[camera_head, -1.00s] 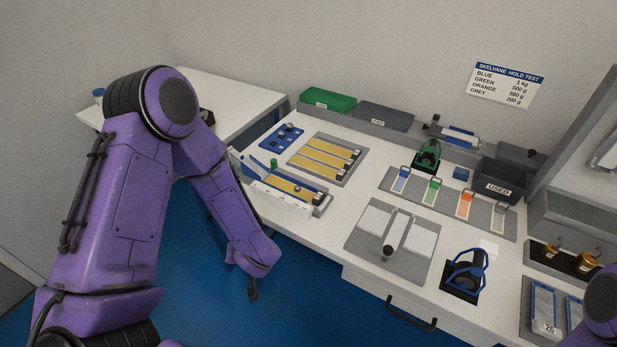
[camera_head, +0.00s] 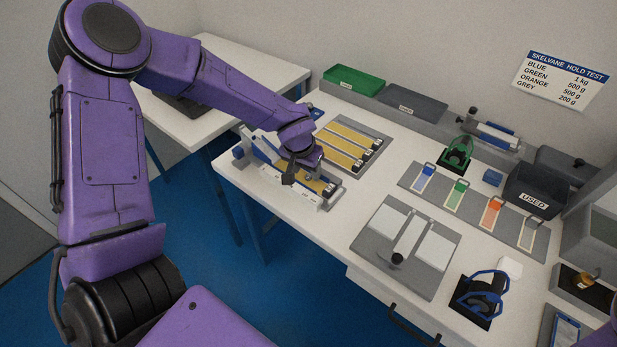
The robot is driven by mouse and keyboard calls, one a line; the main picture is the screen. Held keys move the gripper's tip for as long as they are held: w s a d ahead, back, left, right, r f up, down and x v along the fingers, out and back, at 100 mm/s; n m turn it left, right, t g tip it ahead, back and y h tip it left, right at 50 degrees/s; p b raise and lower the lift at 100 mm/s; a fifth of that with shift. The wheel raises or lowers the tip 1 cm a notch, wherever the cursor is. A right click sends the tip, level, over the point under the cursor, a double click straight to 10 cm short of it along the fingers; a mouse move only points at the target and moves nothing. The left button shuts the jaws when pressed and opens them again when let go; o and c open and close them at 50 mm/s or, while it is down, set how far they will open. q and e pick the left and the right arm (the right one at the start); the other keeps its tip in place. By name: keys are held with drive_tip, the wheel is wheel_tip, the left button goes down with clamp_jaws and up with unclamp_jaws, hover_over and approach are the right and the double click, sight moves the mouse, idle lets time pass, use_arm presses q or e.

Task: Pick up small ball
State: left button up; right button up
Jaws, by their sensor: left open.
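I cannot make out a small ball for certain in the head view; it may be too small or hidden behind my left gripper. My left gripper (camera_head: 291,177) is open and points down over the white-and-blue fixture (camera_head: 308,198) at the table's left front edge. It covers part of that fixture and its yellow strip. Whether the fingers touch anything there I cannot tell. My right gripper is not in view; only a bit of purple arm shows at the lower right edge.
Behind the fixture lies a grey plate with yellow strips (camera_head: 345,147). To the right are a grey plate with two white pads (camera_head: 430,252), a rack of coloured tags (camera_head: 475,208), a blue-handled device (camera_head: 480,293) and a black USED bin (camera_head: 535,192). Green (camera_head: 353,80) and grey bins stand behind.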

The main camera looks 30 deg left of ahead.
sight(308, 177)
use_arm(q)
drive_tip(key=x, duration=0.2)
drive_tip(key=shift+w+f, duration=0.1)
drive_tip(key=shift+f, duration=0.15)
clamp_jaws()
drive_tip(key=shift+r, duration=0.1)
